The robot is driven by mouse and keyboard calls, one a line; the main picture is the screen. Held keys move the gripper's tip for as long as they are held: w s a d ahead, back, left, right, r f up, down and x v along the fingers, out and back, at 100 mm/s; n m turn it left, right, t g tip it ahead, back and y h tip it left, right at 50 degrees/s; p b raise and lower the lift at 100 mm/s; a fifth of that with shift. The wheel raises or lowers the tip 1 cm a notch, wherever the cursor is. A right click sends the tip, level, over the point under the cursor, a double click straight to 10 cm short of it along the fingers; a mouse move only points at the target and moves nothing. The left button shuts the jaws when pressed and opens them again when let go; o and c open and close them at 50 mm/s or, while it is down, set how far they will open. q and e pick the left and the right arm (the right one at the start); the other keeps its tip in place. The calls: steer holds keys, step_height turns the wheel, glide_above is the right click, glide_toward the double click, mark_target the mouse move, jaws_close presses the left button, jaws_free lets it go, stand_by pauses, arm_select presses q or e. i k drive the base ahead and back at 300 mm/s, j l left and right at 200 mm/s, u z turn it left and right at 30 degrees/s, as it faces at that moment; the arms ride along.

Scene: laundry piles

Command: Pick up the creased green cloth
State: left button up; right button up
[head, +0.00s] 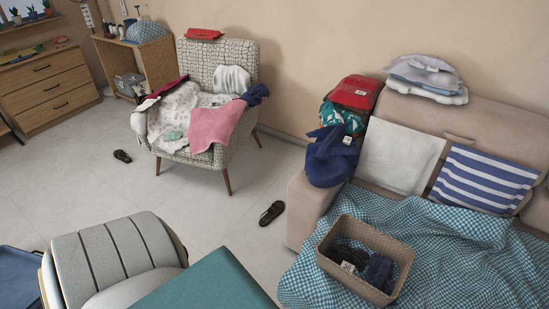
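A small pale green crumpled cloth (173,135) lies on the seat of the patterned armchair (222,60), left of a pink cloth (216,126). It rests on or against a whitish patterned cloth (177,108). A green-teal patterned cloth (343,117) sits in the pile on the arm of the sofa (309,205), between a red folded item and a dark blue garment. Neither of my grippers is in view.
Dark shoes lie on the floor (122,156) and nearer the sofa (271,212). A wicker basket (330,268) stands on the checked blanket (450,245). A ribbed grey seat (115,250) and a flat teal surface (215,285) fill the near foreground. Floor before the armchair is mostly clear.

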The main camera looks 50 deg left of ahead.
mark_target(173, 135)
steer(key=u, duration=2.35)
